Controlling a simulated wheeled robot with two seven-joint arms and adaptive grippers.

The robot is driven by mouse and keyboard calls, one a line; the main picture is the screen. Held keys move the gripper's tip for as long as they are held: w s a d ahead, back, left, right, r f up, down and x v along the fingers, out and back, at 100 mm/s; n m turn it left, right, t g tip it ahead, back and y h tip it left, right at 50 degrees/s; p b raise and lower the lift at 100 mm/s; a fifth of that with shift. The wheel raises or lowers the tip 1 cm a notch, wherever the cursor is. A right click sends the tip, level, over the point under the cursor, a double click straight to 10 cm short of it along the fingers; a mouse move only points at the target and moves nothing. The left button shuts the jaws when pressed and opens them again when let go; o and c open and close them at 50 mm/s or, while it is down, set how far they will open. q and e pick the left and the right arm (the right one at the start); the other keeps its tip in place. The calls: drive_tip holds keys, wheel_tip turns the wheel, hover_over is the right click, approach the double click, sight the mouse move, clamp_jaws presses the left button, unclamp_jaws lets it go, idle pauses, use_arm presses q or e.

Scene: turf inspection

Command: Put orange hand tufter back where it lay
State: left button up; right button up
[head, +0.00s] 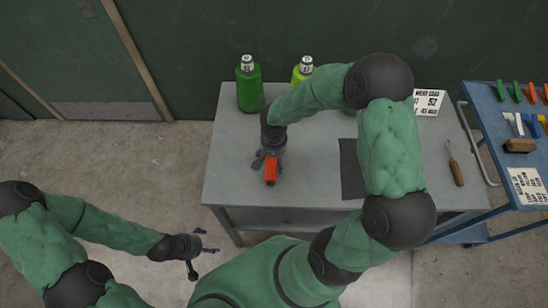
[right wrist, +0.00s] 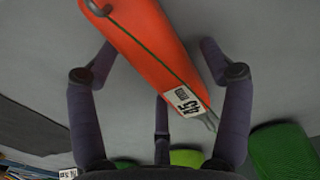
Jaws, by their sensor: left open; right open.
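The orange hand tufter (head: 271,172) is at the left part of the grey table (head: 225,185), right below my right gripper (head: 268,162). In the right wrist view the tufter (right wrist: 150,45) runs slantwise between the spread fingers, with a white "45" label and a thin metal tip at its lower right end. My right gripper (right wrist: 160,70) is open around it; I cannot tell whether a finger touches it, or whether it rests flat on the table. My left gripper (head: 200,250) is open and empty, over the floor in front of the table.
A dark green bottle (head: 249,90) and a lime one (head: 302,72) stand at the table's back. A dark mat (head: 351,172), partly behind my right arm, a wooden-handled tool (head: 455,165) and a "52" card (head: 428,102) are further right. A blue cart (head: 485,110) with several tools stands beside.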

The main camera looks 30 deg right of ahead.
drive_tip(key=shift+r, duration=0.15)
wheel_tip(320, 180, up, 12)
drive_tip(key=p, duration=0.2)
idle(0.5)
